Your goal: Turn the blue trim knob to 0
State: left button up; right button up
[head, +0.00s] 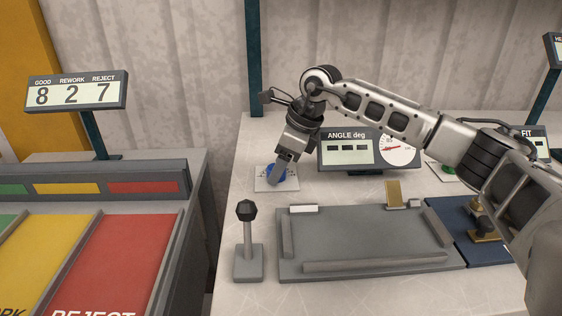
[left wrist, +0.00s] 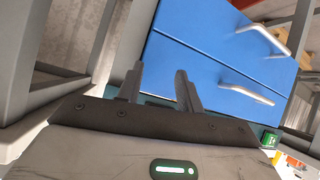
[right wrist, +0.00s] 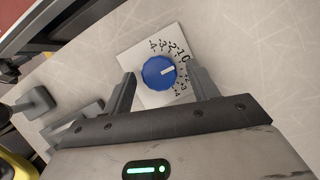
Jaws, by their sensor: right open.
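The blue trim knob (head: 275,172) sits on a white dial plate (head: 262,187) at the back left of the bench. In the right wrist view the knob (right wrist: 157,75) has a white pointer aimed right and slightly up, near the 0 side of the printed scale. I cannot read its exact mark. My right gripper (right wrist: 162,78) is open, with its fingers on either side of the knob and visible gaps between. In the head view the right gripper (head: 284,168) partly hides the knob. My left gripper (left wrist: 163,85) is open and empty, away from the bench top.
An ANGLE deg display (head: 345,152) stands right of the knob. A black-topped lever (head: 247,235) and a grey bending plate (head: 360,237) are in front. A GOOD/REWORK/REJECT counter (head: 78,92) and coloured bins are left. Blue drawers (left wrist: 215,65) fill the left wrist view.

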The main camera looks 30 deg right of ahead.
jog(key=shift+r, duration=0.1)
jog(key=v, duration=1.5)
jog(key=shift+s+d+r, duration=0.2)
jog(key=shift+r, duration=0.15)
